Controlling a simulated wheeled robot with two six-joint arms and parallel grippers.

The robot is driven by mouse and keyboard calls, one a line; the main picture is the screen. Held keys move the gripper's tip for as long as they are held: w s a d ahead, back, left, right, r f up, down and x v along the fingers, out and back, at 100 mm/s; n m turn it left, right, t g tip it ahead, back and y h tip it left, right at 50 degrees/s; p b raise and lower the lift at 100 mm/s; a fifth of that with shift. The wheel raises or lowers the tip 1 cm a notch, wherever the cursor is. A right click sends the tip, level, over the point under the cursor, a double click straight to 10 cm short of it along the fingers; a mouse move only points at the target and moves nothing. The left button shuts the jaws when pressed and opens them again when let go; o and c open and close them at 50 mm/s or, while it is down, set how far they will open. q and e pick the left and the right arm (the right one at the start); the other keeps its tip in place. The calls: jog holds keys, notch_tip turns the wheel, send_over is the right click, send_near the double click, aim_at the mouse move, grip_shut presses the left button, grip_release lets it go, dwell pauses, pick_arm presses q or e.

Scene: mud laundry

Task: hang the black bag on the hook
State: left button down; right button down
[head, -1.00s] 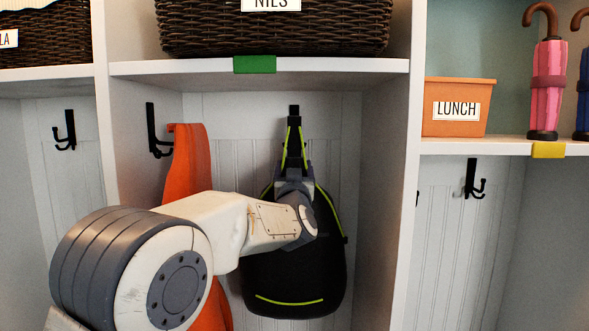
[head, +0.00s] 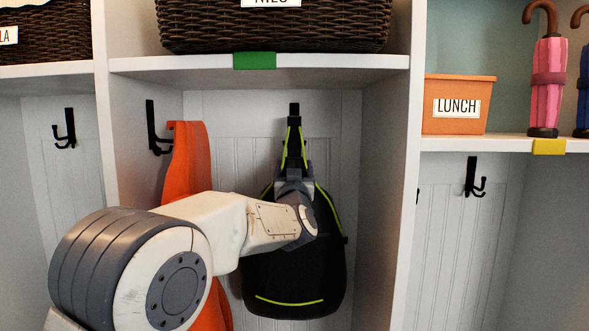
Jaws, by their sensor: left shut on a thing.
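The black bag (head: 295,275) with yellow-green trim hangs upright in the middle cubby in the head view. Its strap loop (head: 294,135) rises to a black hook (head: 294,109) on the cubby's back wall. The loop's top overlaps the hook in the picture; I cannot tell whether it is over the hook. My left gripper (head: 294,172) is shut on the bag at the base of the strap loop, and its fingers are partly hidden by my own wrist. My right gripper is not in view.
An orange garment (head: 188,160) hangs at the cubby's left, by a black hook (head: 153,130). The shelf (head: 330,65) with a green tag is above, holding a dark wicker basket (head: 270,28). The cubby's right wall (head: 388,190) stands close to the bag.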

pick_arm(q)
jog(key=shift+f, duration=0.25)
grip_release()
jog(key=shift+f, duration=0.1)
jog(key=shift+r+b+v, duration=0.25)
jog(key=shift+b+v, duration=0.65)
jog(key=shift+v, duration=0.25)
jog(key=s+b, duration=0.3)
jog(key=s, duration=0.8)
jog(key=shift+f+b, duration=0.35)
